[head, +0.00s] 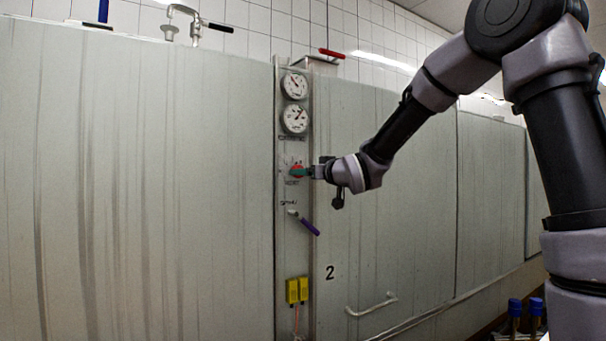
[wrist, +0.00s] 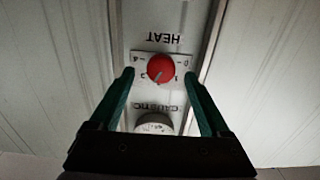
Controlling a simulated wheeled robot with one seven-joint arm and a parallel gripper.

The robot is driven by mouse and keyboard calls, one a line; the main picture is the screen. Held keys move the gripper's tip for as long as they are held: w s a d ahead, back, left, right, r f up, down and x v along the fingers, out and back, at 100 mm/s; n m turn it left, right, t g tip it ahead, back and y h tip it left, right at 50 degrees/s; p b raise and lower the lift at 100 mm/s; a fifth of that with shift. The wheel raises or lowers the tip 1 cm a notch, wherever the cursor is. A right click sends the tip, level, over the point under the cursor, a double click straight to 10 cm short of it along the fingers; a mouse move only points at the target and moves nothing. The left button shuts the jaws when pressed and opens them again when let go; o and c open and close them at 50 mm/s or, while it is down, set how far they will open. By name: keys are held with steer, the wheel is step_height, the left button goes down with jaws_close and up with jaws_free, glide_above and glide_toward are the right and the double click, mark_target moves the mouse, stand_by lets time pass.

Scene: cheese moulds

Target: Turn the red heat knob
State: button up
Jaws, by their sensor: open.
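The red heat knob (wrist: 161,68) sits on a small light plate with numbers, below the upside-down word HEAT in the wrist view. It shows a grey pointer line. In the head view the red knob (head: 297,168) is on the narrow panel, partly hidden by my gripper. My gripper (wrist: 160,75) is open, with one green finger to each side of the knob. A gap shows between each finger and the knob in the picture; I cannot tell how deep the fingers reach. In the head view my gripper (head: 302,172) is at the panel from the right.
Two round gauges (head: 295,102) are above the knob. A lever with a purple handle (head: 304,222) and yellow boxes (head: 298,290) are below it. A grey round knob (wrist: 154,123) by the word CAUSTIC lies between my fingers' bases in the wrist view.

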steer(key=x, duration=0.3)
steer(key=shift+w+a, duration=0.1)
steer(key=shift+a, duration=0.05)
jaws_close()
steer(key=shift+m, duration=0.6)
jaws_free()
